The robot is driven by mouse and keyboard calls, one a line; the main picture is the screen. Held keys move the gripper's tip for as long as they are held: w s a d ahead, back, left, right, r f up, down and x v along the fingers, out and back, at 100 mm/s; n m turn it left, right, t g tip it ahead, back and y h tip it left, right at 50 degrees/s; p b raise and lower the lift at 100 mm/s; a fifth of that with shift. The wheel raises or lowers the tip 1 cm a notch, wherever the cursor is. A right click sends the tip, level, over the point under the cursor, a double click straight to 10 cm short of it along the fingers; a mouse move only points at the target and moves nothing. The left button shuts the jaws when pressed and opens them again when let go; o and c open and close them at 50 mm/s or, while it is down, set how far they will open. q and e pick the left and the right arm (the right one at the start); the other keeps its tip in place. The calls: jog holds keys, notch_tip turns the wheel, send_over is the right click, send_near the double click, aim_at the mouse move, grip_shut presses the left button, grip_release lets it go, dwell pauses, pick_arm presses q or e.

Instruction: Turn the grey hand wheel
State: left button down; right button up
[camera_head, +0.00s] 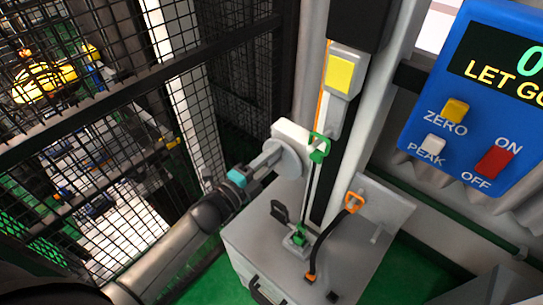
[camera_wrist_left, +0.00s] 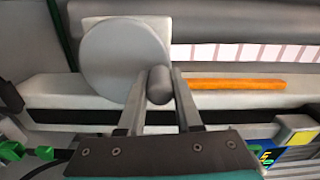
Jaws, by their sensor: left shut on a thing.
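The grey hand wheel (camera_head: 287,158) is a round disc on a pale housing on the side of the tower's upright. In the left wrist view the wheel (camera_wrist_left: 108,62) fills the upper left, with a rounded grey handle (camera_wrist_left: 159,86) at its right edge. My left gripper (camera_head: 268,160) reaches in from the lower left and touches the wheel. In the left wrist view its two fingers (camera_wrist_left: 160,92) lie on either side of the handle, shut on it. In the head view the fingers hide the handle. My right gripper is in neither view.
A black mesh fence (camera_head: 120,95) stands close on the left of my arm. A blue display panel (camera_head: 485,95) reading "LET GO" is at right.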

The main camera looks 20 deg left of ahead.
pick_arm(q)
jog(key=c, duration=0.8)
grip_release()
jog(key=shift+d, duration=0.25)
jog(key=shift+o, duration=1)
jog(key=shift+a, duration=0.15)
jog(key=shift+s, duration=0.15)
jog(key=b+v, duration=0.1)
jog(key=v, duration=1.4)
